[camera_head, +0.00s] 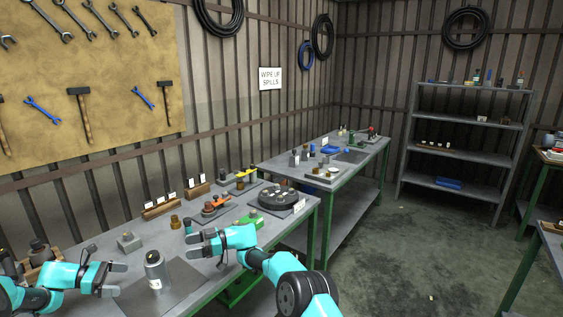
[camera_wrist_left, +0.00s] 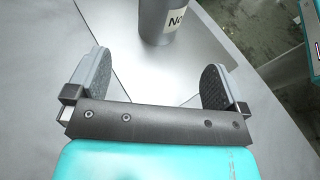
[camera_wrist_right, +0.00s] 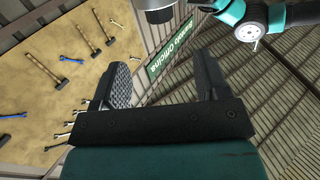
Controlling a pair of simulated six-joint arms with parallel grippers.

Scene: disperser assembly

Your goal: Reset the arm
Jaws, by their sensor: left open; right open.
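A grey metal cylinder (camera_head: 155,270) with a white label and a dark top stands upright on a dark mat (camera_head: 185,292) on the near bench. Its lower part also shows in the left wrist view (camera_wrist_left: 158,22), beyond the fingertips. My left gripper (camera_head: 121,279) is open and empty to the left of the cylinder, apart from it. My right gripper (camera_head: 191,246) is open and empty over the bench, right of and slightly behind the cylinder. In the right wrist view (camera_wrist_right: 162,75) nothing lies between its fingers, which face the wall.
A round dark carousel (camera_head: 279,198), an orange tool (camera_head: 216,203), wooden racks (camera_head: 162,207) and a small grey block (camera_head: 129,242) stand on the near bench. A second bench (camera_head: 340,165) stands behind. Tools hang on the wall board (camera_head: 100,70). Open floor lies to the right.

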